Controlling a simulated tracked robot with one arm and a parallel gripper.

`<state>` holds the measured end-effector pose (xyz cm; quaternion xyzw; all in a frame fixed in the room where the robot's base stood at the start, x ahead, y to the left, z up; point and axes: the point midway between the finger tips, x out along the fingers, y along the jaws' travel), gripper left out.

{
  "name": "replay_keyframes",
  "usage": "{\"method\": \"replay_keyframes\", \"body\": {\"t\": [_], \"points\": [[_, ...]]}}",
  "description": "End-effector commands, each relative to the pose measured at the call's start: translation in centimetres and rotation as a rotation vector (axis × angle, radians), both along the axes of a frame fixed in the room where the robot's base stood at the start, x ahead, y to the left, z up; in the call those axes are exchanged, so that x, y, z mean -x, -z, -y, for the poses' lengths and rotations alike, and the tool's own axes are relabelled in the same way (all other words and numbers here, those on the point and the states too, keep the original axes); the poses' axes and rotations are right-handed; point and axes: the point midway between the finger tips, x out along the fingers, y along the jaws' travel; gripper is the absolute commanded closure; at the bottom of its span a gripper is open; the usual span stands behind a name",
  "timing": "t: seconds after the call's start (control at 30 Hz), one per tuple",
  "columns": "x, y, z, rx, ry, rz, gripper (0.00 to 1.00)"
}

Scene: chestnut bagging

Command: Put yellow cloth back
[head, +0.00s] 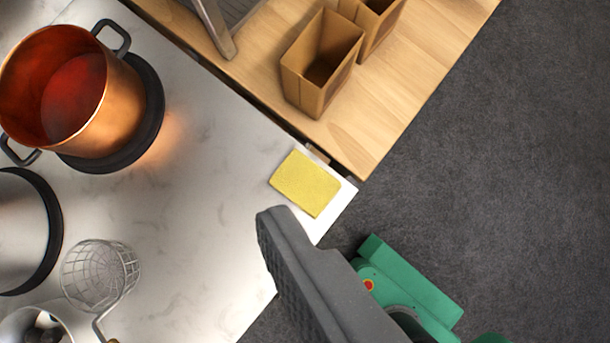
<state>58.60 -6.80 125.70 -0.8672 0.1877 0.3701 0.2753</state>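The yellow cloth (306,183) is a flat, rectangular piece lying on the white marble counter (205,200), near the counter's right corner and close to the wooden surface. My gripper (272,218) reaches in from the bottom right. Its grey finger tip is just below and left of the cloth in the picture and looks apart from it. Only one grey finger shows clearly, so its opening cannot be seen. Nothing is visibly held.
A copper pot (125,105) stands on a dark round burner at the upper left. A wire basket (98,273) is at the lower left. Open brown paper bags (315,70) stand on the wooden surface (400,75). Dark floor (490,190) lies to the right.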

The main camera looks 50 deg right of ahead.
Motion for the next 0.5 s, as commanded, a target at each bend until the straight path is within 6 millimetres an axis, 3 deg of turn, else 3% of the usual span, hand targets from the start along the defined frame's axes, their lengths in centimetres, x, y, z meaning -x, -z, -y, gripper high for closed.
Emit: {"method": "replay_keyframes", "body": {"t": [0.03,0.2,0.4,0.5], "points": [[1.0,-2.3,-1.0,0.041,-0.053,0.054,0.0],[3.8,-9.6,-3.9,0.207,-0.228,0.245,0.0],[8.2,-16.6,-6.6,0.399,-0.378,0.438,0.0],[9.8,-18.9,-7.4,0.466,-0.42,0.506,0.0]]}}
